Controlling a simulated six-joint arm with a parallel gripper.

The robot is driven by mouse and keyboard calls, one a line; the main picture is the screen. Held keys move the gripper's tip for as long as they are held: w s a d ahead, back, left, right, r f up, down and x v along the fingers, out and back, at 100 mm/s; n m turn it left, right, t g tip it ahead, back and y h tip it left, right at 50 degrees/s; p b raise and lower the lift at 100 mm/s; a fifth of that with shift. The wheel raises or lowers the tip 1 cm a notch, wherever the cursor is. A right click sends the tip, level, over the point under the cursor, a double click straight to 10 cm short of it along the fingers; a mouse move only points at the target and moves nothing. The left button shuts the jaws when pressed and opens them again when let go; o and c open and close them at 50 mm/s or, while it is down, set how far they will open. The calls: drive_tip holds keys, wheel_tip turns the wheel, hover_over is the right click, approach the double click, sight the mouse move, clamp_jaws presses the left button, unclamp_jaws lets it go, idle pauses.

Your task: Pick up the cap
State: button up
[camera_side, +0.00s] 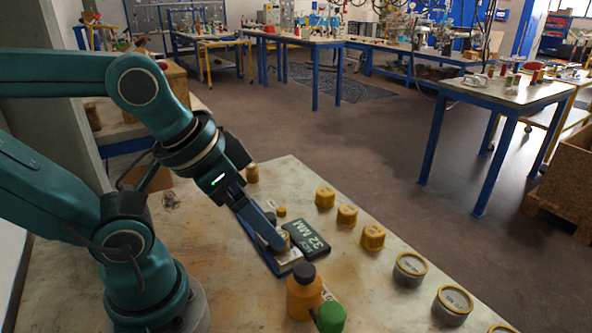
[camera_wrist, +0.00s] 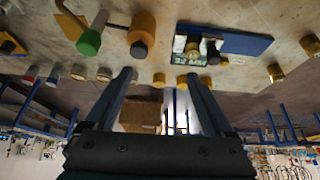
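Several gold caps stand on the table. In the side view, three are in a row right of the sign: a far one (camera_side: 325,197), a middle one (camera_side: 347,215) and a near one (camera_side: 372,237). Which cap is meant cannot be told. My gripper (camera_side: 277,238) is low over the blue tray (camera_side: 246,232), beside a partly hidden gold piece (camera_side: 286,236). Contact with it cannot be judged. In the wrist view my gripper (camera_wrist: 159,76) has its two fingers wide apart, with nothing held between them.
An orange bottle with a dark top (camera_side: 304,296) and a green-topped piece (camera_side: 331,317) stand in front. Grey gold-rimmed vessels (camera_side: 410,268) are at the right.

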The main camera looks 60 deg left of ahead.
drive_tip(key=w+r+t, duration=0.2)
drive_tip(key=w+r, duration=0.2)
drive_tip(key=w, duration=0.2)
drive_tip(key=n+g+y, duration=0.1)
drive_tip(key=n+g, duration=0.2)
hover_over(347, 210)
drive_tip(key=s, duration=0.2)
drive_tip(key=f, duration=1.3)
drive_tip(key=shift+s+d+f, duration=0.15)
drive_tip(key=shift+d, duration=0.2)
drive_tip(key=shift+f, duration=0.35)
drive_tip(key=shift+x, duration=2.3)
drive_tip(key=shift+a, duration=0.1)
